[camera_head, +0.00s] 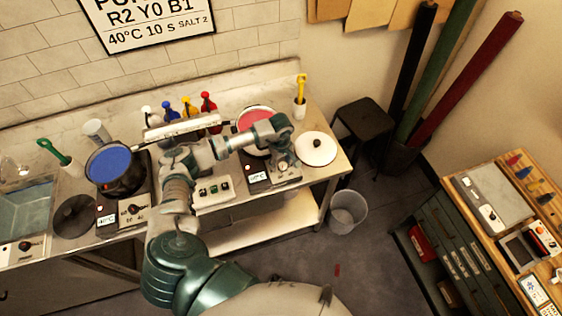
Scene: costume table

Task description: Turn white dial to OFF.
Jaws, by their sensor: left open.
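My left arm reaches up from the bottom and across to the right over the counter. Its gripper (283,156) points down, open, right over the front control panel of the right-hand heater (258,187), beside the pot of red liquid (255,119). A small pale dial (283,165) seems to sit on that panel at the fingertips. The gripper partly covers it, and I cannot tell its setting or whether the fingers touch it. My right gripper is not in view.
A blue-filled pot (109,163) stands on the left heater with a dark dial (133,209). A white control box (213,194) sits between the heaters. A white lid (316,148) lies right of the gripper. Coloured bottles (189,108) stand behind. A bin (348,211) is on the floor.

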